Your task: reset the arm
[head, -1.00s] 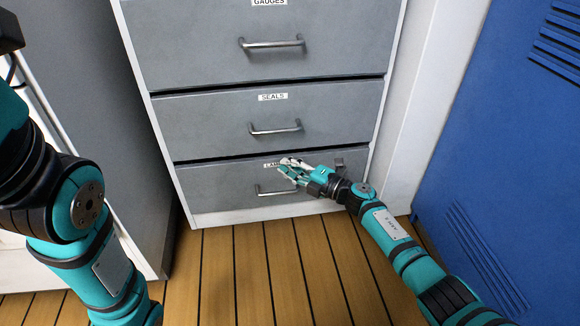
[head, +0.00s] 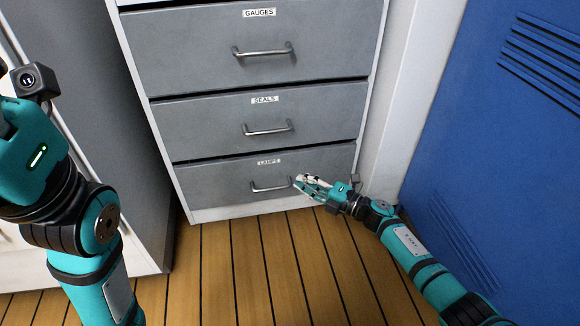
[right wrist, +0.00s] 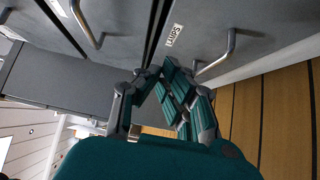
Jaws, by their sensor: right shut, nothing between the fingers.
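My right arm (head: 410,242) reaches in from the lower right of the head view. Its gripper (head: 299,182) is shut and empty, in front of the lowest drawer, labelled LAMPS (head: 225,185), by the right end of that drawer's handle (head: 268,188). I cannot tell whether it touches the handle. In the right wrist view the fingers (right wrist: 160,68) come together beside a drawer label (right wrist: 173,35), with a handle (right wrist: 228,50) to their right. My left arm (head: 95,250) stands at the left of the head view; its fingers are out of the picture.
The grey cabinet's GAUGES drawer (head: 180,55) and SEALS drawer (head: 190,120) are closed above, each with a bar handle. A blue locker (head: 490,130) stands close on the right, a grey cabinet side (head: 90,100) on the left. The wooden floor (head: 260,270) in front is clear.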

